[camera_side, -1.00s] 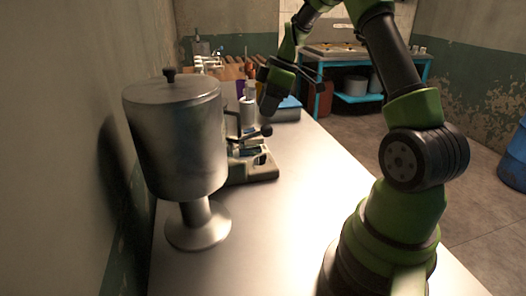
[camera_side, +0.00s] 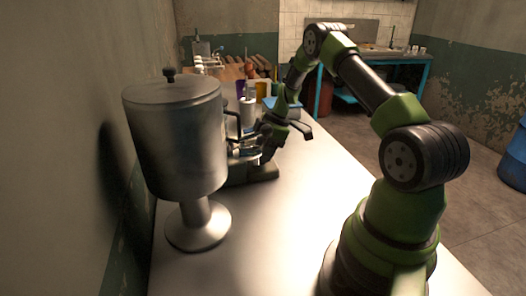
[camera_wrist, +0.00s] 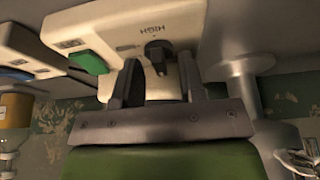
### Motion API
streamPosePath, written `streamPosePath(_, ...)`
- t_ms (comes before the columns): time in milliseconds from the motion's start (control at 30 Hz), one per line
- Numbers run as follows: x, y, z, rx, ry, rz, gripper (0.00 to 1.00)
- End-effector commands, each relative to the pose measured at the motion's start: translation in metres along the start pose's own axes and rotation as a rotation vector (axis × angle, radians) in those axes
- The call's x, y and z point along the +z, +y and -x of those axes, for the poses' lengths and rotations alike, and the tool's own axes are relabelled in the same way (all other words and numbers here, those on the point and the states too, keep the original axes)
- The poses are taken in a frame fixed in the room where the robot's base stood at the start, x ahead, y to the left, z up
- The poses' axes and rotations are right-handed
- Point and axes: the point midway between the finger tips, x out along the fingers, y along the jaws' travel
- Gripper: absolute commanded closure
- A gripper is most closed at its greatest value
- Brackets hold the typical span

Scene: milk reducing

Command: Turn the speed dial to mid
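The speed dial (camera_wrist: 158,52) is a small black knob on a pale machine panel (camera_wrist: 205,30) in the wrist view. The word HIGH reads upside down just above it, and a smaller label to its left is too blurred to read. I cannot tell for sure which setting the dial points to. My gripper (camera_wrist: 160,75) is open, with one dark finger to each side of the dial; contact is not visible. In the side view my gripper (camera_side: 272,143) is at the low machine (camera_side: 255,174), and the dial is hidden there.
A green button (camera_wrist: 88,62) is left of the dial. A large lidded metal vessel on a pedestal (camera_side: 175,135) stands in front of the machine. Cups (camera_side: 247,108) and a blue box (camera_side: 285,108) are behind it.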

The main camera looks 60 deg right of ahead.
Motion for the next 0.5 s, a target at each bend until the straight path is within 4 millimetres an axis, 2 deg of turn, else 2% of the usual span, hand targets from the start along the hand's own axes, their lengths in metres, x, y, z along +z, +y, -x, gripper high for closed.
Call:
streamPosePath(267,-0.0002,0.0003,-0.0021,0.002,0.000,0.000,0.63)
streamPosePath(333,-0.0002,0.0003,-0.0020,0.002,0.000,0.000,0.74)
streamPosePath(433,-0.0001,0.0003,-0.0019,0.001,0.000,0.000,0.97)
streamPosePath(500,-0.0001,0.0003,-0.0019,0.001,0.000,0.000,1.00)
